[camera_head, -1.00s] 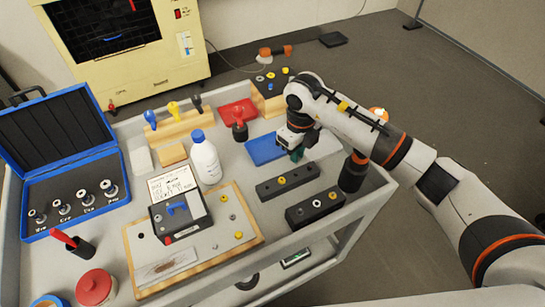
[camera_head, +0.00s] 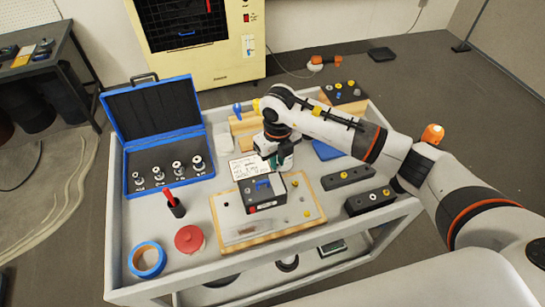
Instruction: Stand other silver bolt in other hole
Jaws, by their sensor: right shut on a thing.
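My right gripper (camera_head: 279,160) points down just behind the black device with the blue handle (camera_head: 263,191). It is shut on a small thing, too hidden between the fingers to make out. The wooden board (camera_head: 316,217) lies under the device. It carries a silver bolt (camera_head: 283,221) at its front and small gold knobs (camera_head: 295,184) along its right side. To the right are two black blocks. The rear one (camera_head: 348,178) bears a gold piece, the front one (camera_head: 370,200) a silver ring. My left gripper is not in view.
An open blue case (camera_head: 160,150) with several silver fittings stands at the cart's left. A blue pad (camera_head: 325,150) lies right of my gripper.

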